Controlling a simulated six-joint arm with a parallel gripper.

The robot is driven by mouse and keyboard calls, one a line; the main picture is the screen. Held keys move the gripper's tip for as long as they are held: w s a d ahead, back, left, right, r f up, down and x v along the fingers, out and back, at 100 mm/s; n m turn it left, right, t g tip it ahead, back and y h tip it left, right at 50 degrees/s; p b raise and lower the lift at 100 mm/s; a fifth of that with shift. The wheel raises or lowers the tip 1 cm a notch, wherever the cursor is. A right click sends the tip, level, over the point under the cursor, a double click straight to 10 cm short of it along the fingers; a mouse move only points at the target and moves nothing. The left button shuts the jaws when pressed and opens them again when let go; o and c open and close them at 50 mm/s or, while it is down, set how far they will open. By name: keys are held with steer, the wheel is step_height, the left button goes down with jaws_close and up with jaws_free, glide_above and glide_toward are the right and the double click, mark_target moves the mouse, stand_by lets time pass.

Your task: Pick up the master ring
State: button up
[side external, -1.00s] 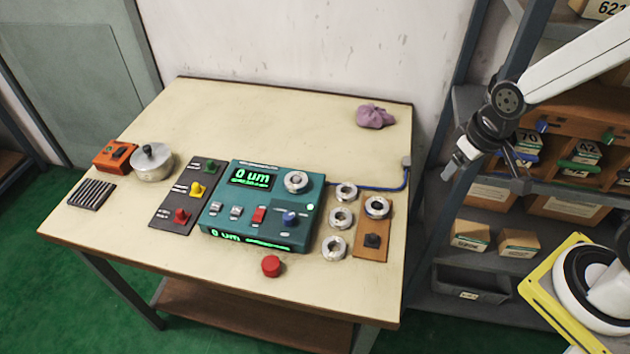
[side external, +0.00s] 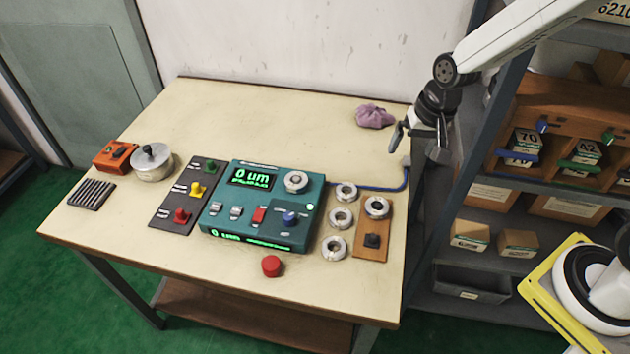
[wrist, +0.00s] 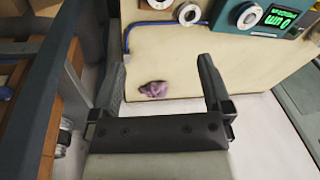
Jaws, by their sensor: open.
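A metal ring (side external: 376,207) lies on the brown wooden board (side external: 371,248) at the right of the table, beside a dark knob; it looks like the master ring, though no label is readable. Three similar rings lie loose left of the board: an upper one (side external: 346,192), a middle one (side external: 341,217) and a lower one (side external: 334,247). Another ring (side external: 296,181) sits on the teal gauge box (side external: 262,206). My gripper (side external: 418,147) is open and empty above the table's back right edge, well apart from the rings. It also shows in the wrist view (wrist: 161,75).
A purple cloth (side external: 374,116) lies at the back right of the table. A blue cable (side external: 372,188) runs from the gauge box to the right edge. A shelf rack with boxes (side external: 580,150) stands right of the table. The table's back middle is clear.

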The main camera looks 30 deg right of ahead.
steer(key=w+a+f+m+y, duration=0.1)
steer(key=w+a+f+m, duration=0.15)
steer(key=w, duration=0.25)
steer(key=w+a+f+m+y, duration=0.1)
steer(key=w+a+m, duration=0.2)
steer(key=w+m, duration=0.15)
steer(key=m+g+y, duration=0.1)
steer(key=m+y, duration=0.1)
steer(key=m, duration=0.6)
glide_toward(297, 178)
steer(key=a+f, duration=0.1)
steer(key=shift+a+f, duration=0.1)
steer(key=shift+a, duration=0.1)
steer(key=shift+f, duration=0.1)
steer(key=shift+a+f+n, duration=0.15)
steer(key=shift+a+f, duration=0.05)
steer(key=shift+f, duration=0.3)
steer(key=shift+a+f+n, duration=0.15)
steer(key=shift+a+f, duration=0.1)
steer(key=shift+f, duration=0.3)
steer(key=shift+w+f, duration=0.1)
steer(key=shift+d+x, duration=0.1)
steer(key=shift+x, duration=1.15)
steer(key=shift+d+x, duration=0.15)
steer(key=shift+x, duration=1.1)
steer(key=c, duration=1.3)
